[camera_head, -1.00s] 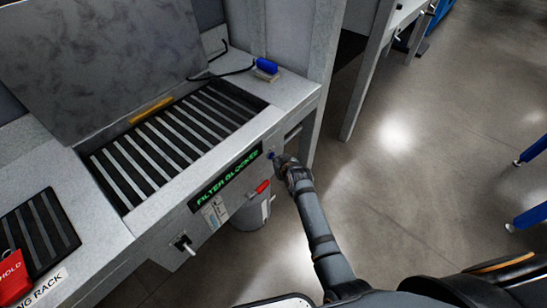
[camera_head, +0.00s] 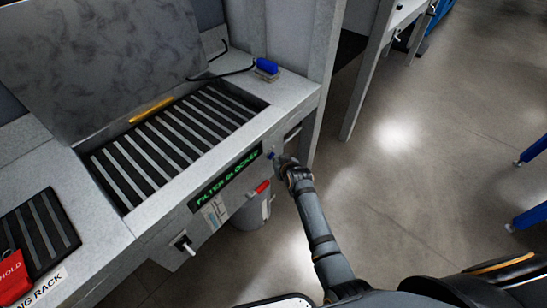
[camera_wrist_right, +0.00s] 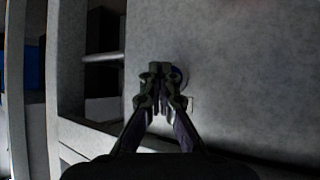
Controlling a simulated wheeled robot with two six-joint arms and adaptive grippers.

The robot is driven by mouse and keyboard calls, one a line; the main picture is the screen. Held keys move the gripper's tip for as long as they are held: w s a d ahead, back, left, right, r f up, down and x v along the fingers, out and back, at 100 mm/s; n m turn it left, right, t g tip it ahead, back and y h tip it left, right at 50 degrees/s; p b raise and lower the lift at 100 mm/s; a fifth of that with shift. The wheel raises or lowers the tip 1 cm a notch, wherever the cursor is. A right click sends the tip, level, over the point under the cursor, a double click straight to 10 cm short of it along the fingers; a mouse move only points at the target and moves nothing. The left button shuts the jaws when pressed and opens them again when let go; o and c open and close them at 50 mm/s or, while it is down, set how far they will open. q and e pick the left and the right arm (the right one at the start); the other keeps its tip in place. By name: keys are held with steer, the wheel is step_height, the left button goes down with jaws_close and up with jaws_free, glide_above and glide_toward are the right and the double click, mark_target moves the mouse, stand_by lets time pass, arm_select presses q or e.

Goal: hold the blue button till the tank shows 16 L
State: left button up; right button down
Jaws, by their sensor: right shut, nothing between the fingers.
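The blue button (camera_head: 271,155) is on the front panel of the grey wash station, at the right end of its display (camera_head: 226,180). The display shows green text that reads "FILTER BLOCKED"; I see no litre figure. My right gripper (camera_head: 281,161) is shut and empty, with its tips just in front of and right of the button. In the right wrist view the shut fingertips (camera_wrist_right: 160,70) cover most of a round fitting (camera_wrist_right: 181,76) on the grey panel. A small gap seems to show in the head view, but I cannot be sure about contact. My left gripper is not in view.
A slatted basin (camera_head: 175,140) has a raised grey lid (camera_head: 100,60). A red handle (camera_head: 262,187), a grey canister (camera_head: 252,212) and a lever (camera_head: 184,244) are below. A red "HOLD" tag (camera_head: 12,275) is at left.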

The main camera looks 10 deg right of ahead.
stand_by(0.6)
steer(key=shift+s+d+p, duration=0.55)
steer(key=shift+s+p, duration=0.15)
steer(key=shift+p, duration=0.05)
steer(key=s+d+p, duration=0.1)
steer(key=s, duration=0.1)
steer(key=s+d+p, duration=0.2)
stand_by(1.6)
